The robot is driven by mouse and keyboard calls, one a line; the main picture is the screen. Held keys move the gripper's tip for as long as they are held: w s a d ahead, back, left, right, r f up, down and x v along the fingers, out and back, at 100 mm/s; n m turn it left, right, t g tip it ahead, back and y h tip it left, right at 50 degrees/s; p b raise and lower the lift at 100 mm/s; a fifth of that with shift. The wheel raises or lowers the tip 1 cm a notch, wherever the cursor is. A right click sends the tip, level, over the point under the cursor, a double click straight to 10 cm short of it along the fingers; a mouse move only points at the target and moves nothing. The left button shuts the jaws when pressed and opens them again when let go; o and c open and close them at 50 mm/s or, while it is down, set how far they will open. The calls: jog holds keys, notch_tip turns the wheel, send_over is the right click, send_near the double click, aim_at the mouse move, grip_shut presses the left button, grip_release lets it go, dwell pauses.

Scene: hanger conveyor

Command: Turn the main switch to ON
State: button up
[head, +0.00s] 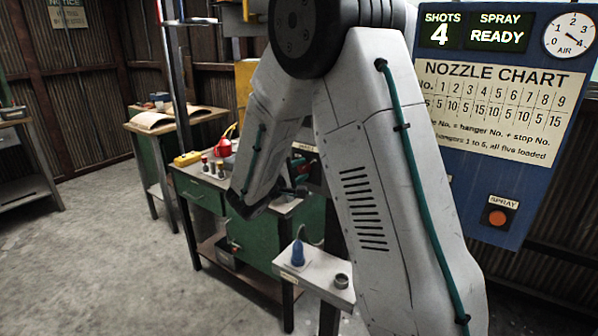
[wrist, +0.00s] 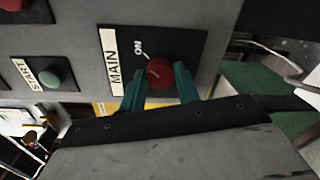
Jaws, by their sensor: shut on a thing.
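In the wrist view the main switch (wrist: 160,73) is a round red knob on a black plate (wrist: 190,47) labelled MAIN, with a small ON mark beside it. My gripper (wrist: 159,84) has its teal fingers on two sides of the knob and is shut on it. The mark on the knob's face is too small to tell which way it points. In the head view my arm covers most of the panel, and the switch is hidden there.
A green START button (wrist: 51,76) sits on the same grey panel, with a red button (wrist: 14,4) near the corner. In the head view a blue board (head: 478,190) with a SPRAY button (head: 497,218) stands at right. A green bench (head: 205,195) stands behind my arm.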

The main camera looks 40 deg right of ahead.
jog(key=shift+s+f+m, duration=0.1)
jog(key=shift+m, duration=0.4)
jog(key=o, duration=1)
jog(key=v, duration=0.7)
jog(key=shift+s+a, duration=0.15)
jog(key=shift+a, duration=0.2)
